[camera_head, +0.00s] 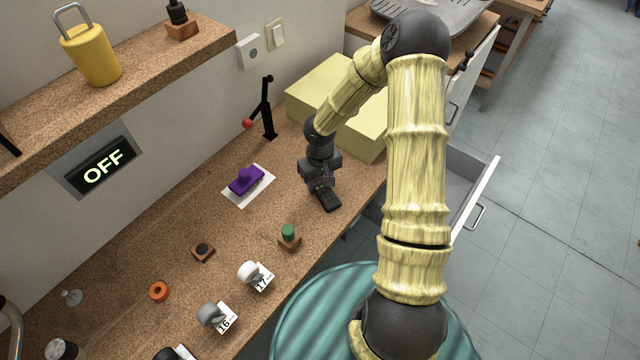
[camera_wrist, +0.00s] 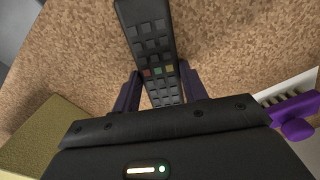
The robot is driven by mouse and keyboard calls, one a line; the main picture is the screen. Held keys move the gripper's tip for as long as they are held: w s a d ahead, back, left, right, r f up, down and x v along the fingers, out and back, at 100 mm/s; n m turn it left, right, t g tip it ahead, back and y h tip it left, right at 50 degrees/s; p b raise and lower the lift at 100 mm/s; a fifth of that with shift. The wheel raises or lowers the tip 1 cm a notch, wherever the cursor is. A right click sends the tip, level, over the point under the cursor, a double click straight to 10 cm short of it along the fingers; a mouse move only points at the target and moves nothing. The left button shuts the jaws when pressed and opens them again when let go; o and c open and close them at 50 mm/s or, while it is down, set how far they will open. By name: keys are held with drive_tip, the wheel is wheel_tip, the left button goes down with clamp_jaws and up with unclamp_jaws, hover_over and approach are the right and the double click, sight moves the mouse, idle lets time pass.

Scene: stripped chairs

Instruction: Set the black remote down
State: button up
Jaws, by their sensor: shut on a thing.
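The black remote (camera_head: 326,199) is at my gripper (camera_head: 318,184), over the brown speckled counter (camera_head: 215,285). In the wrist view the remote (camera_wrist: 151,42) shows its grey keys and a row of coloured buttons. My gripper (camera_wrist: 160,92) is shut on the remote, with one dark purple finger on each side of it. The remote's lower end is hidden behind the gripper body in the wrist view. I cannot tell whether the remote touches the counter.
A purple object (camera_head: 246,181) on a white sheet lies left of my gripper. A pale yellow box (camera_head: 340,115) stands behind it. A green-topped wooden block (camera_head: 289,238) stands in front. An open drawer (camera_head: 470,190) juts out on the right. Bare counter surrounds the remote.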

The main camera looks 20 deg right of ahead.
sight(320, 184)
drive_tip(key=shift+r, duration=0.1)
wheel_tip(320, 184, up, 10)
idle(0.4)
idle(0.5)
